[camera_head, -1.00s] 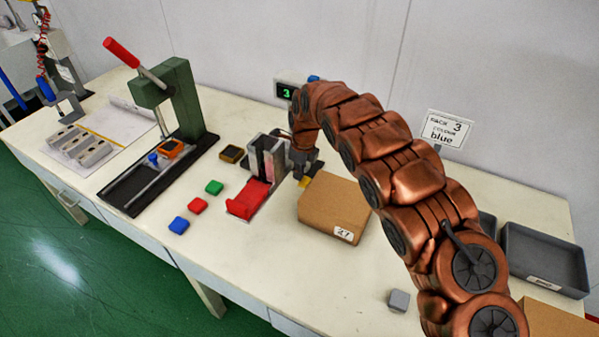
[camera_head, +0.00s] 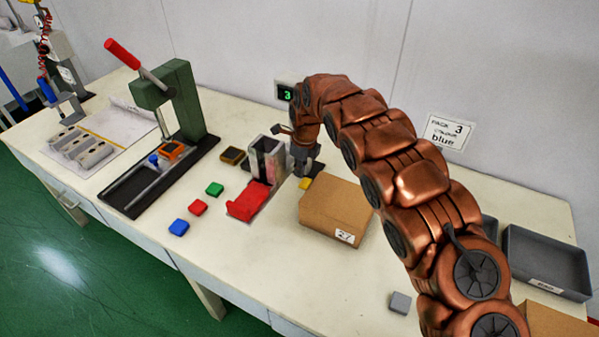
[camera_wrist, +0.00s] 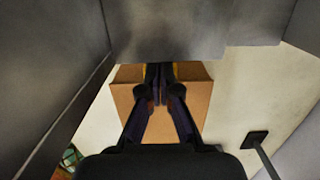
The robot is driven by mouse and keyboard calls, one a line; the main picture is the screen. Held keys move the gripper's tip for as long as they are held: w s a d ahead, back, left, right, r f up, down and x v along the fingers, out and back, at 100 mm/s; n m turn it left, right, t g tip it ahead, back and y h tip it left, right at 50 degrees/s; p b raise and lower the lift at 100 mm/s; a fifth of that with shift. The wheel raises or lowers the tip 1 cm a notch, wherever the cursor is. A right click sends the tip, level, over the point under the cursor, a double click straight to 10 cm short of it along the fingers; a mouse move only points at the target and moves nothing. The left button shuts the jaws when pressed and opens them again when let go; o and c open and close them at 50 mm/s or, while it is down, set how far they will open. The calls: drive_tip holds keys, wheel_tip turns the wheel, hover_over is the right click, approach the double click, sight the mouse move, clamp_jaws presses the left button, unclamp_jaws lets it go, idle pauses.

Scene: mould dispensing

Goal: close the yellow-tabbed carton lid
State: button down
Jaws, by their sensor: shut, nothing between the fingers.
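The brown carton (camera_head: 335,208) stands on the bench right of the red-tongued dispenser, and its top looks flat and covered. Its yellow tab (camera_head: 305,183) shows at the far left edge of the top. My gripper (camera_head: 312,173) is just behind the carton's far edge, close to the tab.
The dispenser (camera_head: 266,160) with its red tongue (camera_head: 247,201) stands close left of my gripper. Blue, red and green blocks (camera_head: 198,207) lie farther left. A grey cube (camera_head: 400,302) lies in front right, and a grey tray (camera_head: 545,262) stands at the right.

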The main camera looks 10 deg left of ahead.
wheel_tip(320, 180, up, 10)
drive_tip(key=d, duration=0.1)
drive_tip(key=s+d+r+n+h, duration=0.1)
drive_tip(key=s+d+r+n, duration=0.2)
drive_tip(key=s+d, duration=0.35)
drive_tip(key=s+d+r+n, duration=0.2)
drive_tip(key=s+d+r, duration=0.15)
drive_tip(key=d, duration=0.65)
drive_tip(key=s+d+r+n+h, duration=0.1)
drive_tip(key=s+d+r+n, duration=0.25)
drive_tip(key=d, duration=0.45)
drive_tip(key=s+d+f+n, duration=0.1)
drive_tip(key=s+d+n, duration=0.2)
drive_tip(key=s, duration=0.7)
drive_tip(key=s+d+f+n+g, duration=0.1)
drive_tip(key=s+d+n, duration=0.2)
drive_tip(key=s, duration=0.7)
drive_tip(key=s+d+f+n+g, duration=0.1)
drive_tip(key=s+d+n, duration=0.3)
drive_tip(key=s, duration=0.7)
drive_tip(key=shift+f+n+y, duration=0.4)
drive_tip(key=shift+n, duration=0.75)
drive_tip(key=shift+d, duration=0.1)
